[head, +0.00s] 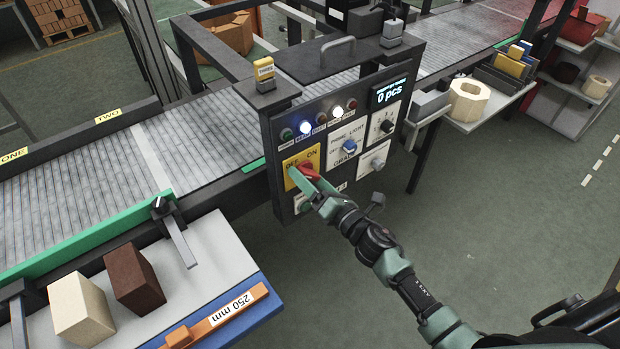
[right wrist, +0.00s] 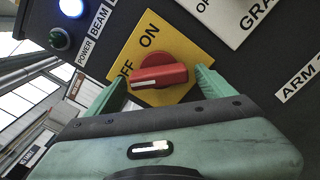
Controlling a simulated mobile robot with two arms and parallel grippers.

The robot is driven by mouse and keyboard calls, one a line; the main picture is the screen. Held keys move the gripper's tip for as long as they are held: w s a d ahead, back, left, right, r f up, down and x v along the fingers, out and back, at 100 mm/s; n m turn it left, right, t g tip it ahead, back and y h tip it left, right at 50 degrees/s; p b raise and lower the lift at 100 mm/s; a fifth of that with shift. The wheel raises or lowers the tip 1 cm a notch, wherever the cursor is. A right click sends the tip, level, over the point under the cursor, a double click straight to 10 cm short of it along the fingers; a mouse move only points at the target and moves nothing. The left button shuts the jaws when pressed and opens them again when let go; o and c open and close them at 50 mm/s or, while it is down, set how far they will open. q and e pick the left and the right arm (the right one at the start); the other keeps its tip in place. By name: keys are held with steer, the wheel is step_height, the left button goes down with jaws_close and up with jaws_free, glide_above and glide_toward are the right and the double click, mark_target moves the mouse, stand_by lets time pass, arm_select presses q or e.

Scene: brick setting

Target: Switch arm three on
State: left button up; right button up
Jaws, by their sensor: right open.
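My right gripper (head: 312,183) is open at the switch. Its two green fingers stand on either side of the knob in the right wrist view; whether they touch it I cannot tell. My left gripper is not in view.
Brown (head: 135,279) and cream (head: 81,309) blocks stand at front left. A shelf (head: 478,118) is at right.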

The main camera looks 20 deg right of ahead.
steer(key=c, duration=1.4)
steer(key=shift+m, duration=0.4)
steer(key=m+p, duration=0.1)
steer(key=m, duration=0.2)
steer(key=shift+a+r+m, duration=0.1)
steer(key=shift+r+m, duration=0.05)
steer(key=shift+m, duration=0.25)
steer(key=m, duration=0.2)
steer(key=m+p, duration=0.1)
steer(key=m, duration=0.1)
steer(key=shift+r+m, duration=0.2)
steer(key=shift+m, duration=0.1)
steer(key=m+p, duration=0.1)
steer(key=m, duration=0.4)
steer(key=shift+r+p, duration=0.15)
steer(key=shift+p, duration=0.2)
steer(key=shift+m+p, duration=0.35)
steer(key=shift+m, duration=1.45)
